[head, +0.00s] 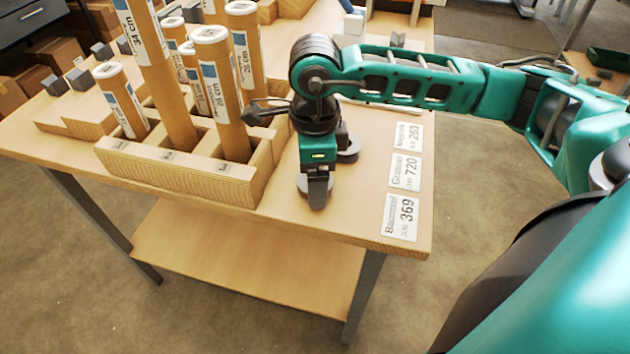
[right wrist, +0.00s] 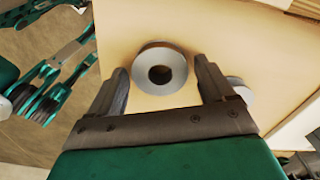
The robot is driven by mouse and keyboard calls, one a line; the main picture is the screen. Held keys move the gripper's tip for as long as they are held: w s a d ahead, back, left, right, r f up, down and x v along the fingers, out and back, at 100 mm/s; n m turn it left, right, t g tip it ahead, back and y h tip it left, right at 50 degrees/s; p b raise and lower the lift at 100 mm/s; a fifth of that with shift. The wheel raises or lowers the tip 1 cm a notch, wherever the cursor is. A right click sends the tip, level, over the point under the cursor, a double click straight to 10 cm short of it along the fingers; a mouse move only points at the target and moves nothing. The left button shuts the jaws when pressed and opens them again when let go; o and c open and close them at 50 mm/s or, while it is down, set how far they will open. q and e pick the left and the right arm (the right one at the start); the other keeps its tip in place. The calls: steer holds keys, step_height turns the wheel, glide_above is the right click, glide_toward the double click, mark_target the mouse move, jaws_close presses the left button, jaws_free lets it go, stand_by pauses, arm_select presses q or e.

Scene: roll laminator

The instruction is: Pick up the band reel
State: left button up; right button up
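The band reel (right wrist: 145,77), a silver-grey ring with a dark centre hole, lies flat on the wooden table, between and just past the fingertips in the right wrist view. My right gripper (right wrist: 163,68) is open around it, with a gap on each side, and holds nothing. In the head view my right gripper (head: 318,188) points down low over the table top, right of the tube rack. There the arm and fingers largely hide the reel. A second grey disc (right wrist: 241,90) is partly hidden behind the right finger. My left gripper is not in view.
A wooden rack (head: 185,170) with several upright labelled cardboard tubes (head: 220,90) stands close left of the gripper. Number cards (head: 401,217) lie along the table's right edge. Small grey blocks (head: 80,79) sit at the far left. The table's front edge is near.

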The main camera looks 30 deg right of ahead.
steer(key=c, duration=0.9)
steer(key=shift+c, duration=0.2)
steer(key=shift+r, duration=0.2)
